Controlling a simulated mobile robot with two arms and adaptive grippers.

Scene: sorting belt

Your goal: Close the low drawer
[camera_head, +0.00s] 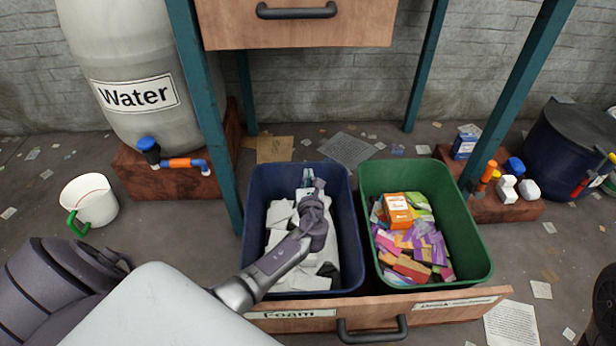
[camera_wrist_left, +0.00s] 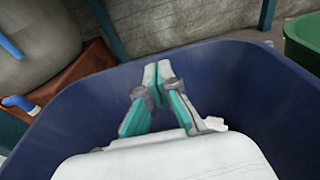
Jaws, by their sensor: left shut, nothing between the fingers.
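The low drawer's wooden front (camera_head: 425,307), with a "Foam" label and a dark bar handle (camera_head: 372,330), is at the bottom of the head view. The drawer is pulled out toward me. A blue bin (camera_head: 352,240) and a green bin (camera_head: 478,250) stand behind its front. My left gripper (camera_head: 312,184) reaches over the front into or above the blue bin. In the left wrist view its fingers (camera_wrist_left: 157,72) are together and empty, with the blue bin wall (camera_wrist_left: 235,85) behind them. My right gripper is not in view.
An upper drawer (camera_head: 300,32) hangs between teal posts (camera_head: 205,110). A water barrel (camera_head: 125,50) and a white bucket (camera_head: 90,205) are at left. White pieces fill the blue bin; colored boxes fill the green one. A dark pot (camera_head: 570,150) stands at right. Scraps litter the floor.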

